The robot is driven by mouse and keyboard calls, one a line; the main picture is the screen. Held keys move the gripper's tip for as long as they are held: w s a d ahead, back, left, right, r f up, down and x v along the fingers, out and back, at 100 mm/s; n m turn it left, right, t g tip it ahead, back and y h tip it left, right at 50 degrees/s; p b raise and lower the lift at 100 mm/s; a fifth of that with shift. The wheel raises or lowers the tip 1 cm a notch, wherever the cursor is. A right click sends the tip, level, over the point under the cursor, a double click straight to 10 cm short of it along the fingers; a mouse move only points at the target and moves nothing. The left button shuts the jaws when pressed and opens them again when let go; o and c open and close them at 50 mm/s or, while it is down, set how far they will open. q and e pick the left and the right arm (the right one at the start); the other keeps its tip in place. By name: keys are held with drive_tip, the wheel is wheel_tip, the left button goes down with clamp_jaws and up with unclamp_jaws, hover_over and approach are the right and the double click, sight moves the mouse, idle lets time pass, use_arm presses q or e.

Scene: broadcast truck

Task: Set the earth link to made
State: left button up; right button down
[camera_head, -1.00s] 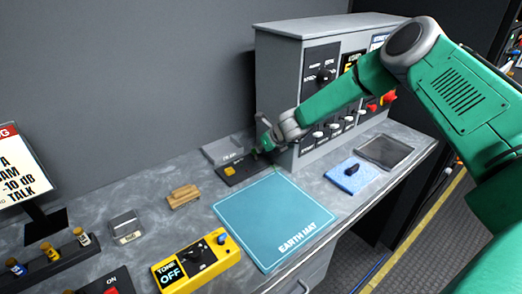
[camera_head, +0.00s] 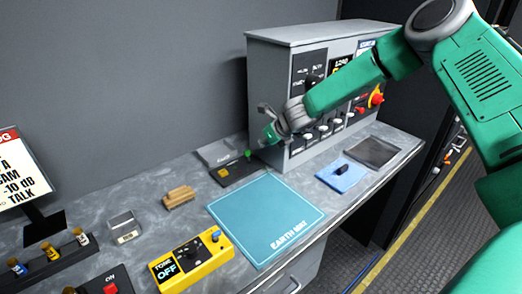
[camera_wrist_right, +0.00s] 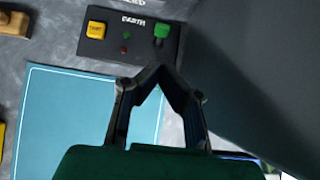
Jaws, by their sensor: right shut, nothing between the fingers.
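The earth link is a black panel (camera_head: 237,172) at the back of the bench, beside the grey cabinet. In the wrist view the panel (camera_wrist_right: 145,48) is lettered EARTH. It has a yellow button (camera_wrist_right: 96,29) and a green-capped lever (camera_wrist_right: 161,31). Between them are a small green dot and a small red dot; I cannot tell whether either is lit. My right gripper (camera_head: 264,135) is beside the cabinet front, close to the lever. In the wrist view the right gripper's fingertips (camera_wrist_right: 162,72) meet, empty, just short of the panel, apart from the lever. My left gripper is not in view.
The grey cabinet (camera_head: 280,60) with knobs and a red button stands close behind my right gripper. A teal earth mat (camera_head: 265,215) lies in front of the panel. A yellow tone box (camera_head: 190,262), a wooden block (camera_head: 180,196) and a blue pad (camera_head: 335,178) are also on the bench.

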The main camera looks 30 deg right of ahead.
drive_tip(key=r, duration=0.1)
drive_tip(key=s+r, duration=0.2)
drive_tip(key=r, duration=0.1)
drive_tip(key=shift+d, duration=0.1)
idle(0.4)
